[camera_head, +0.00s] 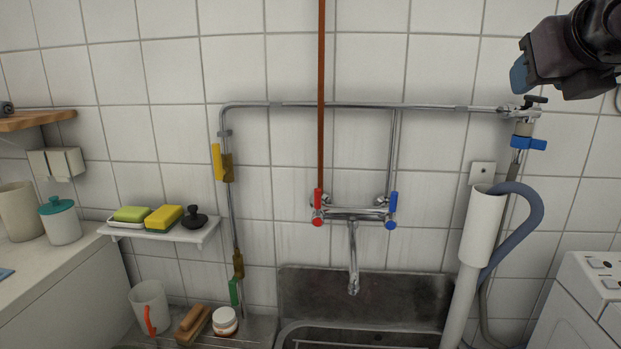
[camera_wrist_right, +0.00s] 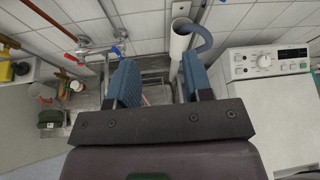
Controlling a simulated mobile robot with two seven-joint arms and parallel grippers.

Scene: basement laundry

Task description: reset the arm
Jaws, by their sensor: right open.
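My right gripper (camera_head: 519,75) is at the upper right of the head view, in front of the tiled wall and above the right end of the pipe. Only part of it shows there, with one blue fingertip pad visible. In the right wrist view my right gripper (camera_wrist_right: 158,88) has its two blue fingers wide apart with nothing between them. The sink lies below and beyond the fingers. My left gripper is not in either view.
A metal sink (camera_head: 365,290) with a mixer tap (camera_head: 352,215) is at the wall. A white drain pipe (camera_head: 482,228) with a grey hose (camera_head: 530,215) stands right of it, beside a washing machine (camera_wrist_right: 268,62). A small shelf (camera_head: 165,232) holds sponges. The wall's upper middle is mostly clear.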

